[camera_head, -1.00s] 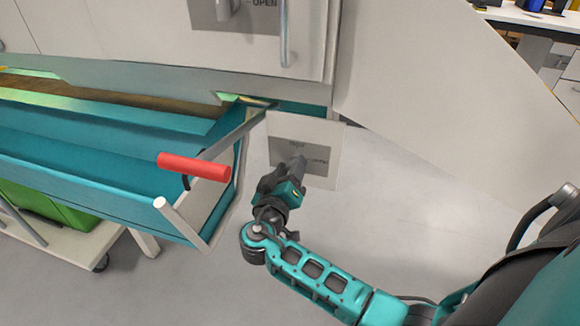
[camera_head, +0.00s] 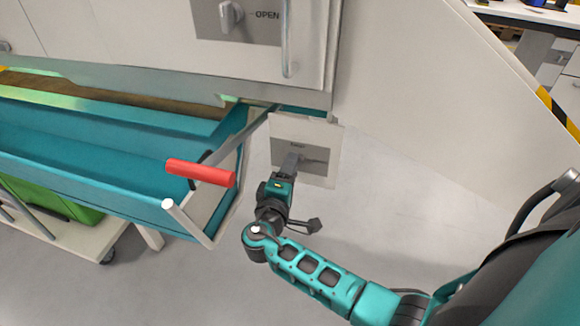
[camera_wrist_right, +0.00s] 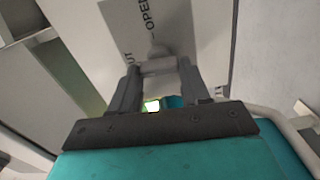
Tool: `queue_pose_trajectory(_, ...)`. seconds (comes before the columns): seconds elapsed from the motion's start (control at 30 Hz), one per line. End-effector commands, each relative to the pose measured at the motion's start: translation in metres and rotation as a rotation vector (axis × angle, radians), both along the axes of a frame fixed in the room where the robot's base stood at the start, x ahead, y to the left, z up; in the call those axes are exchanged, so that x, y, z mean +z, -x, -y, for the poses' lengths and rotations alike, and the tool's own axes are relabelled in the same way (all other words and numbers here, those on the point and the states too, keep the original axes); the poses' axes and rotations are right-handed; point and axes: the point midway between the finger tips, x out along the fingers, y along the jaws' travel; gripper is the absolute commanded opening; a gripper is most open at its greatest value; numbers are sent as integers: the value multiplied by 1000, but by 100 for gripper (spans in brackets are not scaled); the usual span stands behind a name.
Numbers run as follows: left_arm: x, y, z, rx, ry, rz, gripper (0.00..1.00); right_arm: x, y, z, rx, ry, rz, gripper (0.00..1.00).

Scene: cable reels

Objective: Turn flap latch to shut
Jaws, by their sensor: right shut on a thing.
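The flap latch is a small grey knob (camera_wrist_right: 158,52) on a dark label plate (camera_head: 312,160), fixed to a white panel (camera_head: 330,137) beside the teal trough. In the right wrist view the label reads "OPEN" above the knob and "UT", the end of a cut-off word, to its left. My right gripper (camera_head: 290,165) reaches the label from below and is shut on the latch. Its two fingers (camera_wrist_right: 158,82) stand on either side of the knob in the wrist view. The fingers hide part of the latch in the head view. My left gripper is not in view.
A red bar handle (camera_head: 200,172) on the teal trough (camera_head: 90,140) sticks out left of my right gripper. Above is a cabinet front with another knob (camera_head: 229,16) marked "OPEN" and an upright handle (camera_head: 287,40). Clear grey floor (camera_head: 410,210) lies right of the panel.

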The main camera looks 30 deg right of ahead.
Motion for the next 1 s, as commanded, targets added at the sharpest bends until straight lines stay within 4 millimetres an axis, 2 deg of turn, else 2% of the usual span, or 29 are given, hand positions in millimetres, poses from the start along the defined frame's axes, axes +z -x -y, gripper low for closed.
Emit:
queue_pose_trajectory(0.73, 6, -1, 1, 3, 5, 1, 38, 2, -2, 1, 1, 61, -62, 16)
queue_pose_trajectory(0.77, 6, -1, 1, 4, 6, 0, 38, 2, -2, 1, 1, 61, -62, 48)
queue_pose_trajectory(1.0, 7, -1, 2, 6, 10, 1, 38, 1, -1, 1, 0, 58, -63, 71)
